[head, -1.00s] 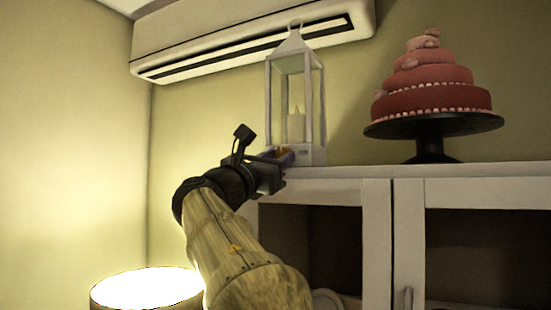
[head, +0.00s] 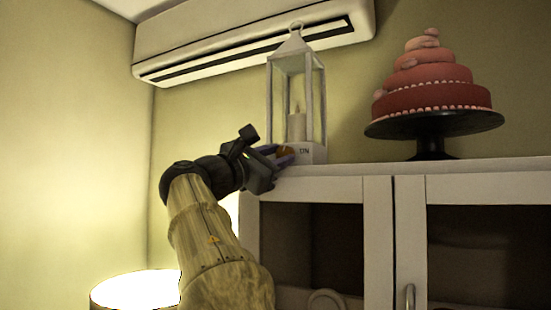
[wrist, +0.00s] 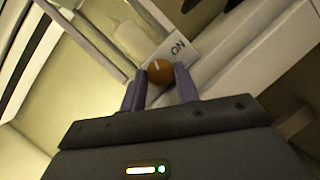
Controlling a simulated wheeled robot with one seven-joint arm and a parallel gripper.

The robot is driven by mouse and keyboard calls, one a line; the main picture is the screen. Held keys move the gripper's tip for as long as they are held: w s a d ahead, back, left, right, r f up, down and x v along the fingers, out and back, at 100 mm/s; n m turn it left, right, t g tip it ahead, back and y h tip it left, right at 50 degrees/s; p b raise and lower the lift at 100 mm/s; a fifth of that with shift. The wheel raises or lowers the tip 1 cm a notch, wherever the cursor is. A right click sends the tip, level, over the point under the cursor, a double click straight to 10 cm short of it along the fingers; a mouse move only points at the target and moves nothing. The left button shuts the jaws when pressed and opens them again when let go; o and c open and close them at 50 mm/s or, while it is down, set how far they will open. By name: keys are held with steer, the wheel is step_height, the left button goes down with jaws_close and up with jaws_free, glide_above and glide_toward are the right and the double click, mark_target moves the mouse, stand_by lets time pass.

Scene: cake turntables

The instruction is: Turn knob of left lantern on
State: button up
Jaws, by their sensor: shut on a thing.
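The white lantern (head: 308,154) stands on the left end of the white cabinet top, with a pale candle (head: 297,126) inside its frame. Its base carries the word ON, which also shows in the wrist view on the lantern base (wrist: 196,52). The round brown-orange knob (wrist: 160,71) sits on the base beside that word, with a light mark on its face. My gripper (wrist: 161,88) has its two purple fingers on either side of the knob and is shut on it. In the head view my gripper (head: 275,158) reaches the lantern base from the left and partly covers the knob (head: 286,153).
A red tiered cake (head: 432,97) stands on a black turntable (head: 431,125) to the right on the cabinet top (head: 400,167). An air conditioner (head: 250,42) hangs on the wall behind. A glowing lamp (head: 135,289) is at lower left.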

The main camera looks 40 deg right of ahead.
steer(key=o, duration=1)
steer(key=shift+c, duration=0.2)
steer(key=shift+n, duration=0.3)
steer(key=n+t, duration=0.1)
steer(key=n, duration=0.1)
steer(key=n+t+p, duration=0.1)
steer(key=shift+s+d+n, duration=0.1)
steer(key=shift+s+n, duration=0.1)
steer(key=shift+n, duration=0.2)
steer(key=shift+n+t+p, duration=0.45)
steer(key=shift+n+t, duration=0.15)
steer(key=shift+n, duration=0.4)
steer(key=w+f+b+v, duration=0.1)
steer(key=b+v, duration=1)
steer(key=v, duration=0.7)
steer(key=w+f+n+t+y+b, duration=0.1)
steer(key=w+f, duration=0.4)
steer(key=f, duration=0.5)
steer(key=w+f+n+t+y+b, duration=0.1)
steer(key=w+f+y, duration=0.4)
steer(key=f, duration=0.5)
steer(key=shift+t+b, duration=0.6)
steer(key=shift+t, duration=0.5)
steer(key=shift+w+d, duration=0.1)
steer(key=shift+w, duration=0.05)
